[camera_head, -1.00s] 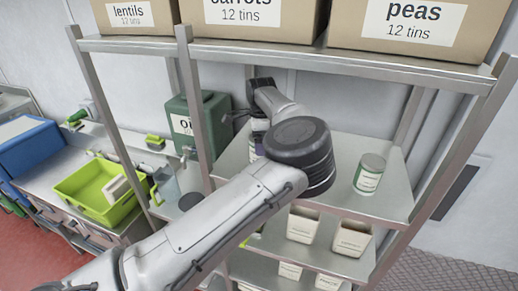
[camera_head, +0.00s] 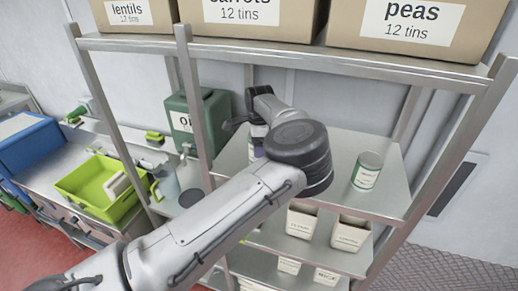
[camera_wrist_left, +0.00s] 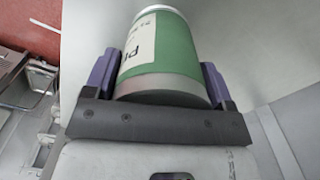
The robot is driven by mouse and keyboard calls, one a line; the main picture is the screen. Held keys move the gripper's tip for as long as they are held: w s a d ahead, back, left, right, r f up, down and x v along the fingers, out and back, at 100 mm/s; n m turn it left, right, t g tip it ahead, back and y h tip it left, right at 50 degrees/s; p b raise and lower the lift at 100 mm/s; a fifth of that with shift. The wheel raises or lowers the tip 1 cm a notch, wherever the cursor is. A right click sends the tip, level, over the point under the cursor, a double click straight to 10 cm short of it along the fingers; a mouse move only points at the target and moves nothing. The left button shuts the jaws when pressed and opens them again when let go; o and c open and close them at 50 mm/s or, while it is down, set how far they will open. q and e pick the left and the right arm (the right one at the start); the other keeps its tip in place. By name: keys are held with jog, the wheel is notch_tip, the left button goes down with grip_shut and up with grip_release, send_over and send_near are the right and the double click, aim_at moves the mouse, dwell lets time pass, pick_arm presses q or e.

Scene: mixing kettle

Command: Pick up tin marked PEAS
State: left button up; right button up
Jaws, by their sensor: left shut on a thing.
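A green tin with a cream label (camera_wrist_left: 160,50) fills the space between the purple fingers of my left gripper (camera_wrist_left: 160,72) in the left wrist view. Only the start of its lettering shows, a "P" and part of another letter. The left gripper is shut on this tin. In the head view the left gripper (camera_head: 250,127) is over the left part of the middle shelf, largely hidden behind my arm. Another tin with a white and green label (camera_head: 367,171) stands upright on the right of that shelf, apart from the gripper. My right gripper is not in view.
Boxes marked lentils (camera_head: 128,12), carrots (camera_head: 255,15) and peas (camera_head: 410,25) stand on the top shelf (camera_head: 340,64). A green oil container (camera_head: 190,122) is behind the left post (camera_head: 196,95). Cream containers (camera_head: 350,233) stand below. The middle shelf (camera_head: 345,150) is mostly clear.

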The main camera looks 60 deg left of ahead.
pick_arm(q)
jog(key=c, duration=0.4)
jog(key=shift+o, duration=0.2)
jog(key=shift+r, duration=0.25)
